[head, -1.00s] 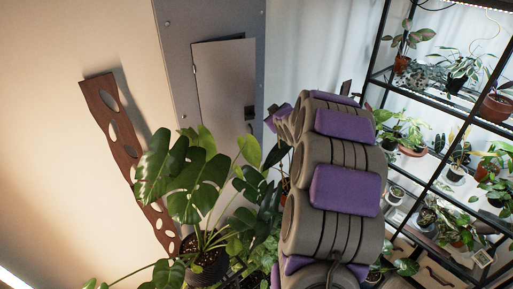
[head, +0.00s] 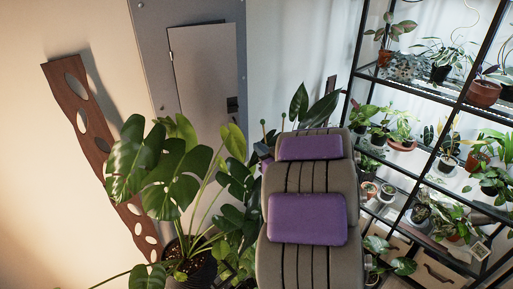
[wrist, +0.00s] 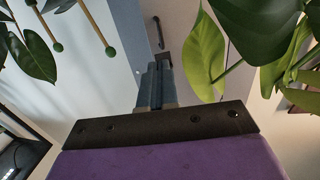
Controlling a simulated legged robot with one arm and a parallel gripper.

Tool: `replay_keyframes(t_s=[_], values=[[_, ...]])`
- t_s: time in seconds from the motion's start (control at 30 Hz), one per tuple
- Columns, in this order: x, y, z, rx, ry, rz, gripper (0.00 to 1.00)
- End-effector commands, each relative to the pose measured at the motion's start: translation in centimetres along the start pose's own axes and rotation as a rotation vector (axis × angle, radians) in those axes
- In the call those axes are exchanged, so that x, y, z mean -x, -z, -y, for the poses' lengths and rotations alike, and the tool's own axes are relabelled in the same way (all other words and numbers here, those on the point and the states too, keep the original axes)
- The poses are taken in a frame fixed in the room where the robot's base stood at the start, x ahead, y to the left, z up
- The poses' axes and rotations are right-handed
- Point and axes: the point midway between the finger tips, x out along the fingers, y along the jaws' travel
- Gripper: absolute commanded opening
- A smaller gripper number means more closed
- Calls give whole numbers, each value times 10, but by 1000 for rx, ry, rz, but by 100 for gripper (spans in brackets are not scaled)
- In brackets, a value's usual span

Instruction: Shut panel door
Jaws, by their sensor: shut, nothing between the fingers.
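The panel door (head: 203,70) is a pale grey door in a tall grey panel (head: 152,60) on the back wall. Its dark latch (head: 232,104) is at its right side. In the wrist view my gripper (wrist: 157,75) is shut and empty, pointing toward the grey panel. A dark handle (wrist: 158,32) shows just beyond its tips, apart from them in the picture; contact is not clear. In the head view my gripper is hidden behind my arm and leaves.
A large monstera (head: 170,170) stands in front of the panel's lower part, with leaves (wrist: 205,55) close around my gripper. A metal plant shelf (head: 445,105) fills the right. A wooden board with holes (head: 100,150) leans on the left wall.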

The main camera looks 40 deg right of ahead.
Motion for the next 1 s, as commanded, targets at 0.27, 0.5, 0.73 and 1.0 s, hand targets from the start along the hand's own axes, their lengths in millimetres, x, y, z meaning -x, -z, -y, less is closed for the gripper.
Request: replay_keyframes(t_s=[0.27,0.5,0.73,1.0], values=[[-56,-1,2,1,4,-2,0],[-97,0,2,4,3,-2,0],[-116,-1,1,3,0,2,0],[-118,0,0,3,-1,1,0]])
